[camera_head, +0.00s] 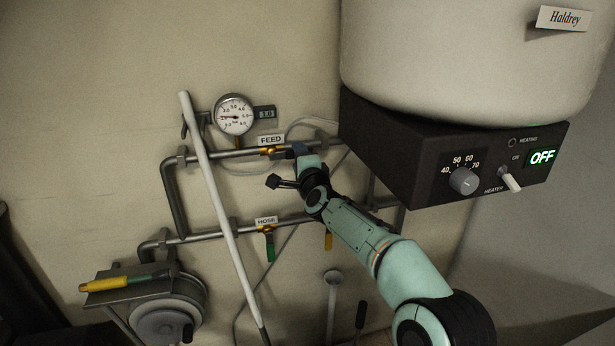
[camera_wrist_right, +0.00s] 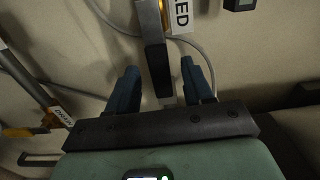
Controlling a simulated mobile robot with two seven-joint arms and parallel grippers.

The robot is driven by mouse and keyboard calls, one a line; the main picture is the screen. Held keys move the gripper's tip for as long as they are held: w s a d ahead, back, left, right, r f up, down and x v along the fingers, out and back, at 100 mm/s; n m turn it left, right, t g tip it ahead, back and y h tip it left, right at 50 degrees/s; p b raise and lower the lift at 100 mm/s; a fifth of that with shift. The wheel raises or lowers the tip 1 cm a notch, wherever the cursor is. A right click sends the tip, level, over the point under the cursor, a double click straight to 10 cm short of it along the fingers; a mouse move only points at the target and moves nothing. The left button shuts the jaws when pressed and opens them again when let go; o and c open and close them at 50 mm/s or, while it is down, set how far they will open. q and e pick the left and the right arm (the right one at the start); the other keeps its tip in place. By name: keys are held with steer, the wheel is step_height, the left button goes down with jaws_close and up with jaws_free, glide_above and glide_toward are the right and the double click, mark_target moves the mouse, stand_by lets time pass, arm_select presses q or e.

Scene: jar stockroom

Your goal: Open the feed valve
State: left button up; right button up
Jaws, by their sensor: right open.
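The feed valve (camera_head: 270,151) is a brass fitting on the upper pipe, under the FEED label (camera_head: 271,140). In the right wrist view its brass body (camera_wrist_right: 164,8) shows at the top beside the label (camera_wrist_right: 181,16). My right gripper (camera_head: 300,150) is at the upper pipe, just right of the valve. In the right wrist view the gripper (camera_wrist_right: 160,86) is open. A dark bar (camera_wrist_right: 157,70), which looks like the valve's lever, lies between its two blue fingers with gaps on both sides. My left gripper is not in view.
A pressure gauge (camera_head: 234,115) with a small display (camera_head: 264,114) sits above the pipe. A long white pole (camera_head: 212,180) leans across the pipes on the left. The hose valve (camera_head: 268,242) has a green handle. A dark heater box (camera_head: 420,150) reading OFF juts out at right.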

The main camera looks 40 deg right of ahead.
arm_select(q)
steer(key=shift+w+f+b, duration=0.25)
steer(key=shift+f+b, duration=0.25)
steer(key=shift+b, duration=0.05)
arm_select(e)
steer(key=v, duration=1)
